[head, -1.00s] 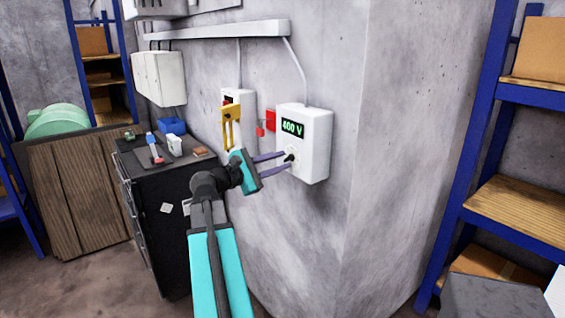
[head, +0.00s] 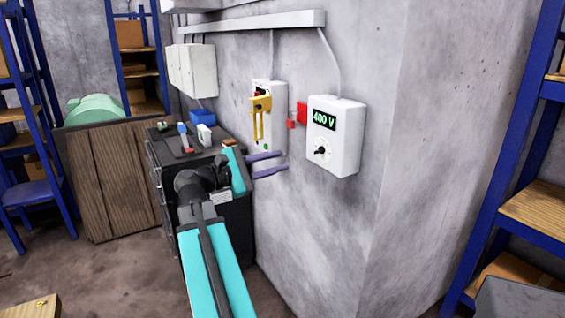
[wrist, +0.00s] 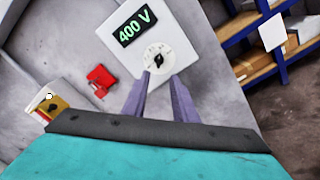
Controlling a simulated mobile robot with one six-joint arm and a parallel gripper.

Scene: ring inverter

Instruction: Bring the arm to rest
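My gripper (head: 284,163) is open and empty, its two purple fingers apart, to the left of and clear of the white wall box (head: 347,143). The box's green display (head: 324,119) reads 400 V, and a black knob (head: 322,150) sits on a pale dial below it. In the wrist view, my gripper (wrist: 160,77) has its fingertips spread below the knob (wrist: 158,60) in the picture, with nothing between them. My teal arm reaches up from the bottom of the head view.
A switch box with a yellow lever (head: 260,113) and a red part (head: 301,112) are on the wall. A dark cabinet (head: 170,150) with small items stands left, beside a wooden crate (head: 110,180). Blue shelves (head: 520,130) stand right. Floor shows at lower left.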

